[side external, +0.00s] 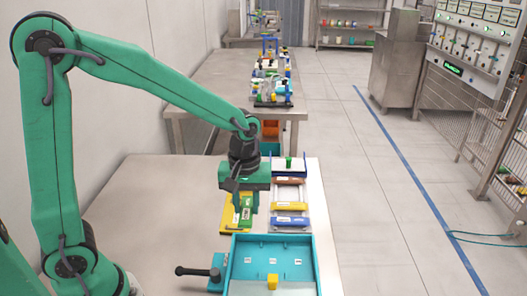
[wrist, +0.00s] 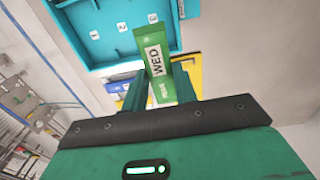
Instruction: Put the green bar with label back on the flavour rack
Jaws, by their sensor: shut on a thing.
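I cannot tell the exact gap beneath the bar. The rack (side external: 290,197), to the right of my gripper, carries a blue-and-yellow bar (side external: 290,220) at its near end and an orange-brown strip further back.
The table to the right of the rack is clear.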

